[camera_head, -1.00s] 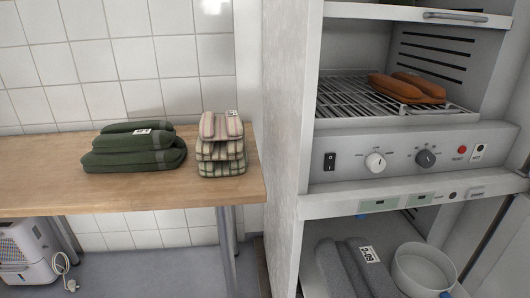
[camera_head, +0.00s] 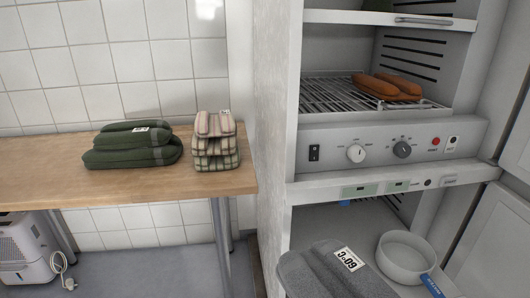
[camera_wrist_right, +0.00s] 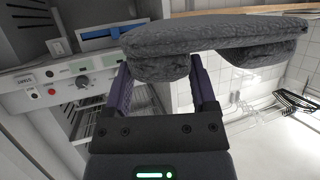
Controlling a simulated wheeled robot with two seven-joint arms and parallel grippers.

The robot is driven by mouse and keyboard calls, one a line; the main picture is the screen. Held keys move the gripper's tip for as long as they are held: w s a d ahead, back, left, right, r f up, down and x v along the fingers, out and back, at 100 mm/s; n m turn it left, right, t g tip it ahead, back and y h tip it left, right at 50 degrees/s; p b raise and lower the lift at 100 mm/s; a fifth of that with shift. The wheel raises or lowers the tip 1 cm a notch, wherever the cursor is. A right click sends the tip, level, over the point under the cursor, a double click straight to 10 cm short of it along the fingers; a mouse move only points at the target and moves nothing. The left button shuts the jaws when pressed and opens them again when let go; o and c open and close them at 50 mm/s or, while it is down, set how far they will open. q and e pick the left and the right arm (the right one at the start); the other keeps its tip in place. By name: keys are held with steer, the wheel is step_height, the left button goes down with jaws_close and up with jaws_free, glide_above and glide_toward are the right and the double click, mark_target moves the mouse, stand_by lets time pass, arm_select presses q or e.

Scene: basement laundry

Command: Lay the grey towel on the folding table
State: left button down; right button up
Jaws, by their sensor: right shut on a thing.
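The grey towel (camera_head: 318,272) is a folded, thick grey bundle with a white tag. It shows at the bottom of the head view, in front of the cabinet's lower opening. In the right wrist view the towel (camera_wrist_right: 220,36) lies across the fingertips of my right gripper (camera_wrist_right: 160,70), which is shut on it. The right gripper is hidden in the head view. The folding table (camera_head: 60,193) has a wooden top and stands at left in the head view, apart from the towel. My left gripper is not in view.
A green towel stack (camera_head: 132,150) and a plaid stack (camera_head: 215,143) stand at the table's back right. The table's front and left are clear. The cabinet's side wall (camera_head: 275,130) stands beside the table. A white bowl (camera_head: 405,262) sits in the lower opening. Orange rolls (camera_head: 388,86) lie on the rack.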

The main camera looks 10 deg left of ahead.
steer(key=s+a+r+n+g+y, duration=0.1)
steer(key=s+a+r+n, duration=0.1)
steer(key=r, duration=0.8)
steer(key=shift+s+a+r+y, duration=0.15)
steer(key=shift+s+a+y, duration=0.25)
steer(key=shift+s, duration=0.15)
steer(key=shift+w, duration=0.1)
